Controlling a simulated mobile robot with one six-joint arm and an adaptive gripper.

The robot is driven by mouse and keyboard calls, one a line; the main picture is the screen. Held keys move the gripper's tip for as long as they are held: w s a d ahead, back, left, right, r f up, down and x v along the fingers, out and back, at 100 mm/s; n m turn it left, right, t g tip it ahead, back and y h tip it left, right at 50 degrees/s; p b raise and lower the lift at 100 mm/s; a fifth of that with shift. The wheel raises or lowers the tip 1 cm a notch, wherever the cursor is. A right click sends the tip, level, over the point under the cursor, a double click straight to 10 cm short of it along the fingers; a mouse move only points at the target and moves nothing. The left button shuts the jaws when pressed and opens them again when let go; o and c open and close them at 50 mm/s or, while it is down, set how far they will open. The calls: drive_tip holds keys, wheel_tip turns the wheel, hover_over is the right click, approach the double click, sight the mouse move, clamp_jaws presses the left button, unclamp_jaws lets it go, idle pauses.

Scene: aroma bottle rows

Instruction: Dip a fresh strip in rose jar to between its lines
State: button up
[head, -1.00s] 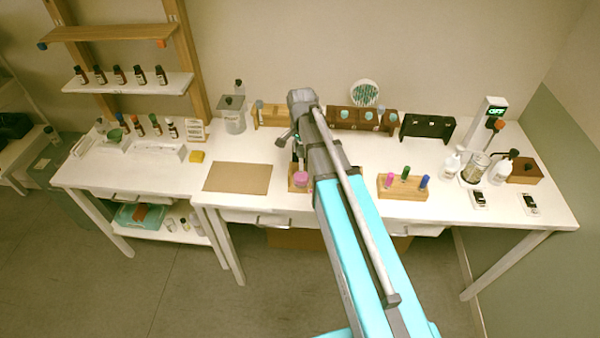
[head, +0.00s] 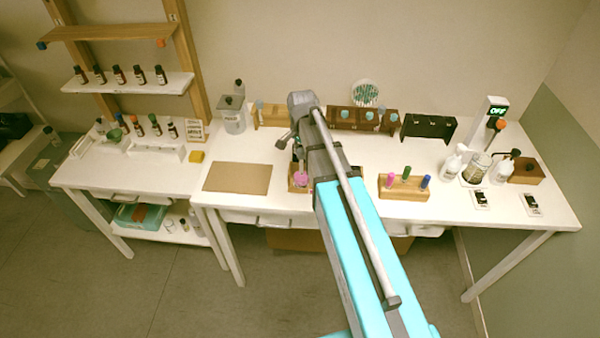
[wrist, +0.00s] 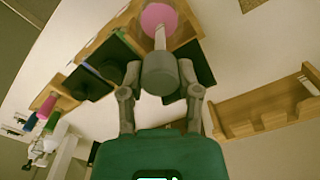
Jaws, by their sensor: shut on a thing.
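In the wrist view my gripper (wrist: 160,88) is shut on a grey round-ended holder (wrist: 159,68). A narrow white strip (wrist: 160,38) sticks out from it towards a pink jar (wrist: 158,14). The strip's far end overlaps the pink, and I cannot tell how deep it is or see its lines. In the head view the pink jar (head: 300,181) sits at a small wooden stand (head: 291,188) near the table's front. My gripper (head: 298,160) is just above and behind it, largely hidden by my arm.
A wooden rack (head: 405,194) with magenta, green and blue-topped tubes stands to the right. A brown mat (head: 237,178) lies to the left. Wooden boxes (head: 362,120) and a black rack (head: 428,128) stand behind. White bottles (head: 452,163) are at the far right.

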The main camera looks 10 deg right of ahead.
drive_tip(key=shift+f+b, duration=0.55)
drive_tip(key=shift+f, duration=0.05)
idle(1.0)
drive_tip(key=shift+r, duration=0.15)
idle(0.8)
drive_tip(key=shift+r+p, duration=2.8)
drive_tip(key=shift+p, duration=0.15)
